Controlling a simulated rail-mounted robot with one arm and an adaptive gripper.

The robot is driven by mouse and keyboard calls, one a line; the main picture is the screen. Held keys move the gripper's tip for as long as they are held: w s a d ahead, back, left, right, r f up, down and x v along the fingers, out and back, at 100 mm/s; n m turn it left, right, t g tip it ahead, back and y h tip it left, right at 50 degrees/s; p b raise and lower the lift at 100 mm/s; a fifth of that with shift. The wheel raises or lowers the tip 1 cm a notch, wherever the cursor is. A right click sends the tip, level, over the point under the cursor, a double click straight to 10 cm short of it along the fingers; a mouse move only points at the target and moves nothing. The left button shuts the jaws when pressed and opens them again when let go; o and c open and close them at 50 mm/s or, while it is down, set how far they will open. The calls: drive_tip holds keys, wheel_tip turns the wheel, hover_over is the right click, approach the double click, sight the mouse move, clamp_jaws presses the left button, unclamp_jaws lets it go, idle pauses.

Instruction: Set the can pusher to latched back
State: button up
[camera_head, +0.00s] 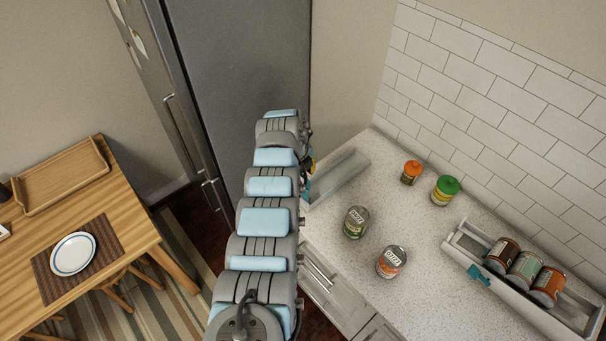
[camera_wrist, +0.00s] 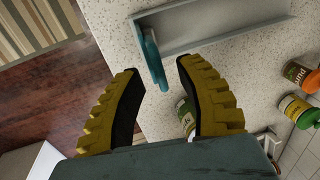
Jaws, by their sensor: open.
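A teal upright tab (camera_wrist: 153,62) stands at the near end of an empty grey tray (camera_wrist: 215,28) in the wrist view. My gripper (camera_wrist: 160,70) is open, its yellow ribbed fingers either side of the tab's line, with the tab's lower end between the fingertips. I cannot tell whether they touch.
On the speckled counter (camera_head: 400,210) stand an orange-lidded jar (camera_head: 411,172), a green-lidded jar (camera_head: 445,190) and two loose cans (camera_head: 355,222) near the empty tray. A tiled wall (camera_head: 490,110) bounds the back. A fridge (camera_head: 230,75) and a wooden table (camera_head: 100,220) lie left.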

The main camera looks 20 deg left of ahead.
drive_tip(key=shift+f, duration=0.25)
clamp_jaws()
idle(0.3)
